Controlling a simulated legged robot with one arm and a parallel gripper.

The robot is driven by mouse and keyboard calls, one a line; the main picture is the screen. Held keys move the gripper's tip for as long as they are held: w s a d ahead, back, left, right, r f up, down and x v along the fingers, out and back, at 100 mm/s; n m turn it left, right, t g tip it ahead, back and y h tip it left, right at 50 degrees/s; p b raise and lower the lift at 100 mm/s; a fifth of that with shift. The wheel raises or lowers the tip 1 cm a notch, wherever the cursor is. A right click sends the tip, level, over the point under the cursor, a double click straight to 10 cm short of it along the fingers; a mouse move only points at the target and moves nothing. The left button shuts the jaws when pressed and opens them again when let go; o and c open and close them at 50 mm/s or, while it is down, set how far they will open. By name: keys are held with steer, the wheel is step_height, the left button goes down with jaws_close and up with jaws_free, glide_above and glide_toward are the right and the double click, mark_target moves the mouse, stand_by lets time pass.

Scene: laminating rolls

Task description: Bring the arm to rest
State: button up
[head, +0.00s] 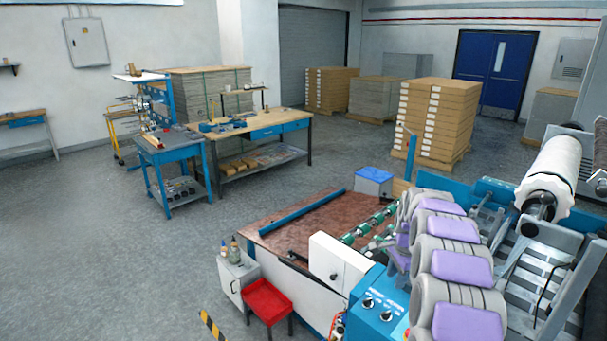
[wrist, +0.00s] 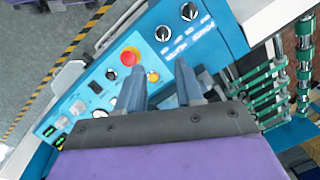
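My gripper (wrist: 160,70) shows in the wrist view with its two blue-grey fingers apart and nothing between them. It is in front of the laminating machine's blue control panel (wrist: 85,100), which carries black knobs and a red emergency button (wrist: 130,56). I cannot tell whether the fingers touch the panel. In the head view the same blue panel (head: 378,308) stands at the bottom, right of centre. Grey and purple parts, at least some of them my arm, cover part of the machine at the right. My gripper's fingers cannot be made out there.
The machine has a brown bed (head: 300,228), green-ended rollers (head: 365,226) and a large white roll (head: 551,172). A red tray table (head: 267,300) and a small white cabinet (head: 236,272) stand beside it. Workbenches (head: 255,130) and pallet stacks (head: 437,120) stand behind. The left floor is clear.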

steer(key=s+a+r+n+b, duration=0.1)
steer(key=s+a+r+n, duration=0.2)
steer(key=s+a, duration=0.3)
steer(key=s+a+r+n+g+b, duration=0.1)
steer(key=s+a+r+n, duration=0.2)
steer(key=s, duration=0.5)
steer(key=s+a+r+n+b, duration=0.1)
steer(key=s+a+r+n, duration=0.1)
steer(key=s+a, duration=0.4)
steer(key=s+a+f+n, duration=0.1)
steer(key=s+n, duration=0.1)
steer(key=s, duration=0.7)
steer(key=s+a+f+n+g+b, duration=0.1)
steer(key=s+f+n, duration=0.1)
steer(key=s, duration=0.7)
steer(key=s+a+f+n+g+b, duration=0.1)
steer(key=s+n, duration=0.3)
steer(key=s, duration=0.6)
steer(key=shift+a+f, duration=0.5)
steer(key=shift+a, duration=0.05)
steer(key=shift+w+d, duration=0.1)
steer(key=shift+d, duration=0.05)
